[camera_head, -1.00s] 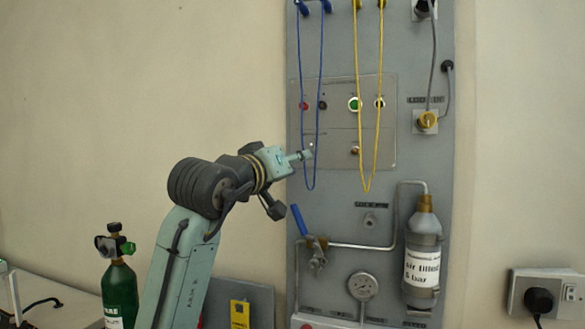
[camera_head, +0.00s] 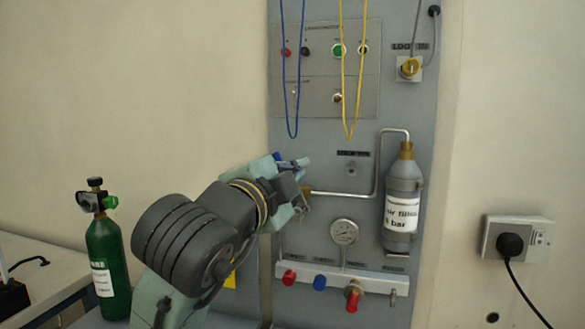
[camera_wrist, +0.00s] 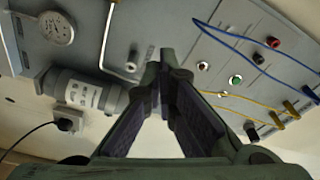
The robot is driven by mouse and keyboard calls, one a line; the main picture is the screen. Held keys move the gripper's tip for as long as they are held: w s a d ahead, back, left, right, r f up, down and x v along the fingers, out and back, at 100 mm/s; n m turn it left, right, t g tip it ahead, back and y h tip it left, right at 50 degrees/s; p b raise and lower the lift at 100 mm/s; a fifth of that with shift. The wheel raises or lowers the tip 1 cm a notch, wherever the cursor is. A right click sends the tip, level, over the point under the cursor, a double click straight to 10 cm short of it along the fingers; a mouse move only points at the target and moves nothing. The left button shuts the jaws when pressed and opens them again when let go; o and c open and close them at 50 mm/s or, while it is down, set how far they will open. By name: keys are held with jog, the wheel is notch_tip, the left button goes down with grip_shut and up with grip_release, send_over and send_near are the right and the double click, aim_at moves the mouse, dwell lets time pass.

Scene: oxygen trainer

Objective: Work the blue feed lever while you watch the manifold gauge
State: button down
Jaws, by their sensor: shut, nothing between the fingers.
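The blue feed lever (camera_head: 277,157) is mostly hidden behind my gripper in the head view; only a bit of blue shows at its upper edge. Its brass valve body (camera_head: 303,206) shows just below. My gripper (camera_head: 303,163) is in front of the lever, pointing right across the panel; I cannot tell whether it touches. In the wrist view my gripper (camera_wrist: 163,68) is shut and empty, and the lever does not show. The round manifold gauge (camera_head: 345,232) is in clear view above the manifold; it also shows in the wrist view (camera_wrist: 55,28). Its reading is too small to tell.
Blue and yellow cords (camera_head: 346,132) hang above my gripper. A grey bottle (camera_head: 403,215) is mounted right of the gauge. The white manifold (camera_head: 375,281) with red and blue knobs lies below. A green cylinder (camera_head: 106,265) stands at left. A wall socket (camera_head: 518,237) is at right.

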jog(key=p+x, duration=0.4)
jog(key=x, duration=0.6)
jog(key=a, duration=0.2)
jog(key=a+f, duration=0.1)
jog(key=shift+a+f, duration=0.25)
jog(key=shift+a, duration=0.1)
jog(key=shift+a+f+n, duration=0.15)
jog(key=shift+a+n, duration=0.35)
jog(key=shift+a, duration=0.15)
